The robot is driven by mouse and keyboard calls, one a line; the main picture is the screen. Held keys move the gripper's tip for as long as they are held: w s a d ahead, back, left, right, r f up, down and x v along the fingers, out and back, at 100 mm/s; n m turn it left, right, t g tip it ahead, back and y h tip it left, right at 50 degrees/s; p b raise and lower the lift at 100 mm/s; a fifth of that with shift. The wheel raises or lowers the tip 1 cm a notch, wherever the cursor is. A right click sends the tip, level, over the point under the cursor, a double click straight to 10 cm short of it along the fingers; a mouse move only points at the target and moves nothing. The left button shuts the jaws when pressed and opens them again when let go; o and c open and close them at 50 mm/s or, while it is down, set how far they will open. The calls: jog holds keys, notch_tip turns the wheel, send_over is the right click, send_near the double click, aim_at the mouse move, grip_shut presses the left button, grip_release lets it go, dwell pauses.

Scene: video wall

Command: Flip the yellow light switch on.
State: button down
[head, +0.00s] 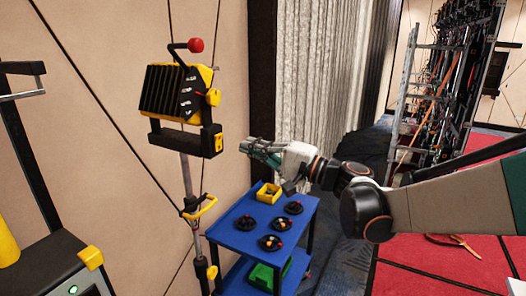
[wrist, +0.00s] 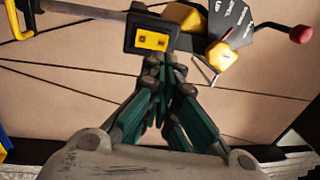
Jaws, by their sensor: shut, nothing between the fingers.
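The yellow light switch (head: 219,142) is a small yellow plate on the end of a black box, on the stand's lower black bar. It also shows in the wrist view (wrist: 152,40), at the top, with two small dark marks on its face. My gripper (head: 243,147) is shut and empty, just right of the switch in the head view, with a small gap between them. In the wrist view my green-padded fingertips (wrist: 168,63) lie together just below the switch box and overlap its lower edge. I cannot tell the switch's position.
Above the switch is a black finned box (head: 172,92) with a yellow knob and a red-ball lever (head: 196,45). A blue cart (head: 245,237) with black dishes and a yellow bin stands below my gripper. A yellow handle (head: 203,207) juts from the pole. A ladder (head: 410,95) stands far right.

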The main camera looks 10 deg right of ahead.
aim_at(219, 133)
jog(key=x, duration=0.6)
jog(key=shift+p, duration=0.3)
jog(key=shift+w+a+r+h+p, duration=0.15)
jog(key=shift+a+r+h+p, duration=0.15)
jog(key=shift+p, duration=0.25)
jog(key=shift+f, duration=0.15)
jog(key=shift+d, duration=0.1)
